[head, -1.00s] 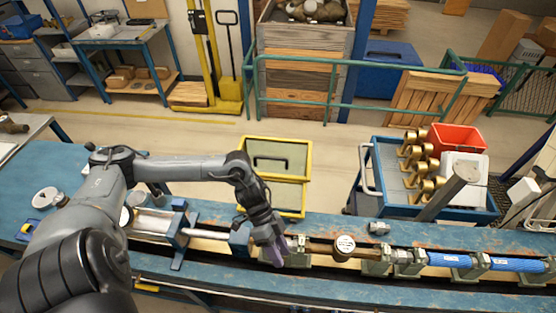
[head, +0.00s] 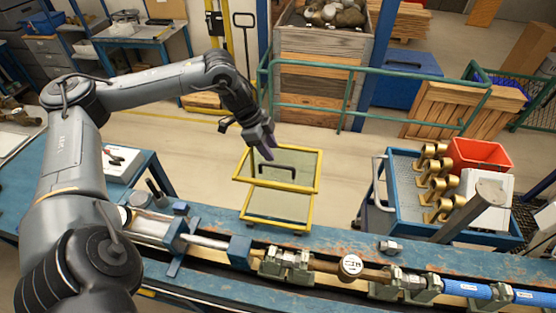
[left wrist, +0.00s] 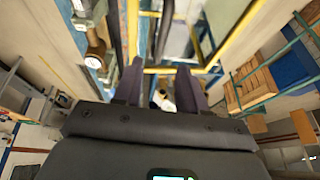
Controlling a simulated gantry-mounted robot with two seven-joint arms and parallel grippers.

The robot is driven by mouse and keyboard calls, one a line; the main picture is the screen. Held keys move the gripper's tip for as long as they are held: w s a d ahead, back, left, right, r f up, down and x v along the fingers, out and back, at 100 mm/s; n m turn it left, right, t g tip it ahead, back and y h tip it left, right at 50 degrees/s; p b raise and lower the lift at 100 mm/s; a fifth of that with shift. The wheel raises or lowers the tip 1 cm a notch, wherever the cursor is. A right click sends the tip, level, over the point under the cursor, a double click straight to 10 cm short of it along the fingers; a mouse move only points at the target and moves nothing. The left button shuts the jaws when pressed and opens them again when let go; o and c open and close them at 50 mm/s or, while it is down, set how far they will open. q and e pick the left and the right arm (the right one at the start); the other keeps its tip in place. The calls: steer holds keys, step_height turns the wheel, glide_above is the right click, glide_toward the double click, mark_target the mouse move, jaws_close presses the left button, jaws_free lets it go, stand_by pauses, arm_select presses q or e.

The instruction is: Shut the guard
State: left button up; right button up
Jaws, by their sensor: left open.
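The guard (head: 300,168) is a yellow-framed clear panel with a black bar handle (head: 278,167). It stands open behind the bench, joined to a lower yellow-framed panel (head: 280,207). My left gripper (head: 266,149) is open and empty near the guard's upper edge, with its dark purple fingers pointing down. I cannot tell whether it touches the frame. In the left wrist view both fingers (left wrist: 160,88) are apart, and the yellow frame (left wrist: 170,70) crosses just beyond them. My right gripper is out of view.
The blue bench (head: 340,240) carries a pipe line with a round meter (head: 350,266) and blue pipe sections (head: 468,288). A blue cart (head: 400,222) with brass parts and a red bin (head: 478,158) stands right of the guard. A green railing (head: 370,108) runs behind.

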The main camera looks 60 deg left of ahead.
mark_target(278, 165)
arm_select(q)
steer(key=shift+p+x, duration=0.6)
steer(key=shift+x, duration=2.85)
jaws_close()
